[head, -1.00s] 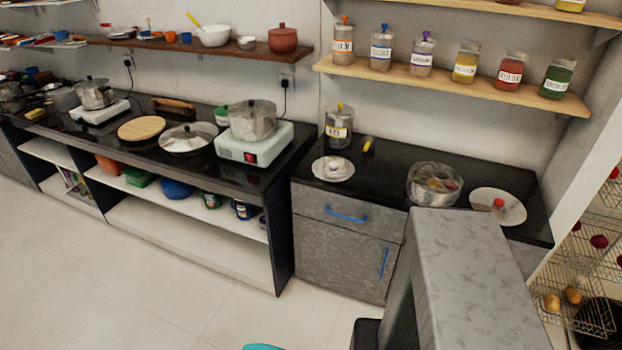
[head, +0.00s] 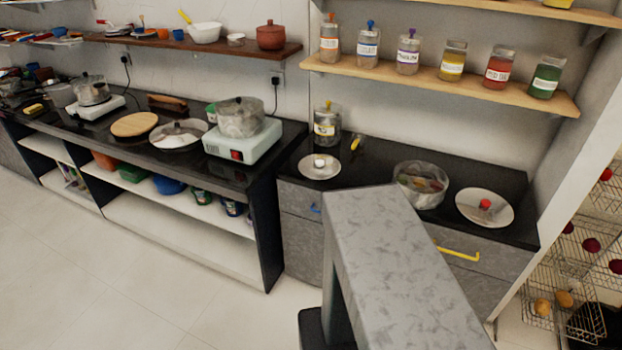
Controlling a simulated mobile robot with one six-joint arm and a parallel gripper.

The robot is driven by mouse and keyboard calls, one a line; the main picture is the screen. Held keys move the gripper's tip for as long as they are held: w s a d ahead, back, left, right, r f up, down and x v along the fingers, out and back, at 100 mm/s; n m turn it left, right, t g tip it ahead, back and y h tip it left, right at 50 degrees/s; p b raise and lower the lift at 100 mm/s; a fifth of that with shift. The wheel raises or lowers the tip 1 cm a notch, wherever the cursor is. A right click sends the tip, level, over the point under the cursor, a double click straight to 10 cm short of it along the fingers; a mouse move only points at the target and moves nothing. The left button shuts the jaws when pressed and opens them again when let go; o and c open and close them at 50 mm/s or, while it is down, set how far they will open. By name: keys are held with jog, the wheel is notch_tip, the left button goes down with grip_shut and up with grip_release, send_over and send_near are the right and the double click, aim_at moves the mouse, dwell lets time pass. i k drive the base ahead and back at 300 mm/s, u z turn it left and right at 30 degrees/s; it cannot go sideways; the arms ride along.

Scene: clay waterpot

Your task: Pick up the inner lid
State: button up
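I cannot make out a clay waterpot or its inner lid for sure in this view. A small white saucer-like dish (head: 319,167) with a pale round thing on it lies on the black counter; I cannot tell whether it is a lid. A reddish-brown lidded pot (head: 271,36) stands on the dark wall shelf, small and far off. My gripper is not in view.
A tall grey mottled block (head: 400,265) fills the near foreground and hides part of the drawers. The black counter (head: 350,185) holds a glass bowl (head: 420,184) and a white plate (head: 484,208) with something red. Open pale floor (head: 150,275) lies at the left.

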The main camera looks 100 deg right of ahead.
aim_at(317, 166)
jog(key=u, duration=0.4)
jog(key=k, duration=1.55)
jog(key=z, duration=0.65)
jog(key=k, duration=0.9)
jog(key=u, duration=0.15)
